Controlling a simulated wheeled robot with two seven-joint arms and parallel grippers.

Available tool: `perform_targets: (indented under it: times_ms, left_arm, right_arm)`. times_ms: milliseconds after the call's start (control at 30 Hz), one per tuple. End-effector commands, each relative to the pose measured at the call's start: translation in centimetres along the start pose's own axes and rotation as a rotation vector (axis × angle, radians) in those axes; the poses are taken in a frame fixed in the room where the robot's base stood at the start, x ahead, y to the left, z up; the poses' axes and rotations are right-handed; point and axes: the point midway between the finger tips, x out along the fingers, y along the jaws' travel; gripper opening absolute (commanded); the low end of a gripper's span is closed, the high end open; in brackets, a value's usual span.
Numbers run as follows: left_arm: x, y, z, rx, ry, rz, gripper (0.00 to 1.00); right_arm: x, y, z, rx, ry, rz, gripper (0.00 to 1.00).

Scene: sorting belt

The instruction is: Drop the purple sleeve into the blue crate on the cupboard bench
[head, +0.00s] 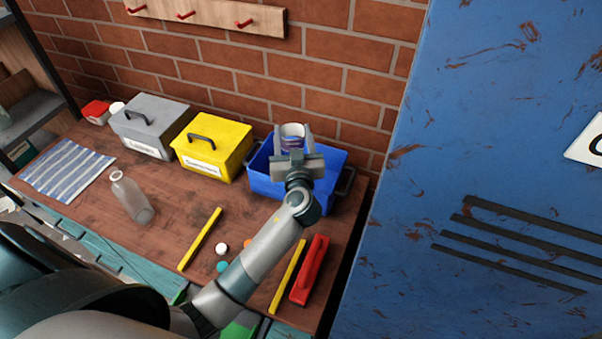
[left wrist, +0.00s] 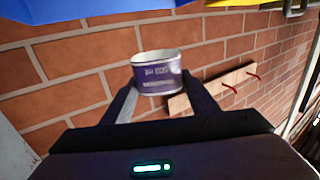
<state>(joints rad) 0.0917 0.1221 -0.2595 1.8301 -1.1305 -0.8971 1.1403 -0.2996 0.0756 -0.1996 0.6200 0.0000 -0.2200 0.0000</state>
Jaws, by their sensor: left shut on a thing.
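The purple sleeve (left wrist: 157,78) is a short round band with white edges and pale print, held between the fingers of my left gripper (left wrist: 160,100) in the left wrist view. In the head view the sleeve (head: 292,131) shows at the tips of my left gripper (head: 292,142), over the blue crate (head: 262,182). The left gripper is shut on it. The blue crate stands at the right end of the wooden bench (head: 180,215), partly hidden by my left arm and hand. Its inside is mostly hidden. My right gripper is not in view.
A yellow box (head: 213,158) and a grey box (head: 150,115) stand left of the crate. A glass bottle (head: 132,197), a striped cloth (head: 67,171), yellow bars (head: 200,239) and a red block (head: 310,270) lie or stand on the bench. A blue locker (head: 470,150) rises at the right.

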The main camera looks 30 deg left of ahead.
Motion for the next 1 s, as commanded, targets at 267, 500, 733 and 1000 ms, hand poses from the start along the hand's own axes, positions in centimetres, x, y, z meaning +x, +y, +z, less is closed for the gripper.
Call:
perform_targets:
  times_ms: [267, 500, 733, 1000]
  left_arm:
    - [1.0, -0.2, -0.7, -0.005, 0.022, -0.032, 0.39]
    - [1.0, -0.2, -0.7, -0.006, 0.021, -0.032, 0.39]
    - [1.0, -0.2, -0.1, -0.005, 0.021, -0.031, 0.39]
    - [1.1, -0.2, 2.2, -0.003, 0.020, -0.031, 0.39]
  right_arm:
    - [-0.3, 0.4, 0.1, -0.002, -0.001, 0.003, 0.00]
    - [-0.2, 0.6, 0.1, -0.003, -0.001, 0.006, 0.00]
    - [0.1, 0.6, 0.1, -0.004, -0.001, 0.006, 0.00]
    - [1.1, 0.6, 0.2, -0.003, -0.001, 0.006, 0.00]
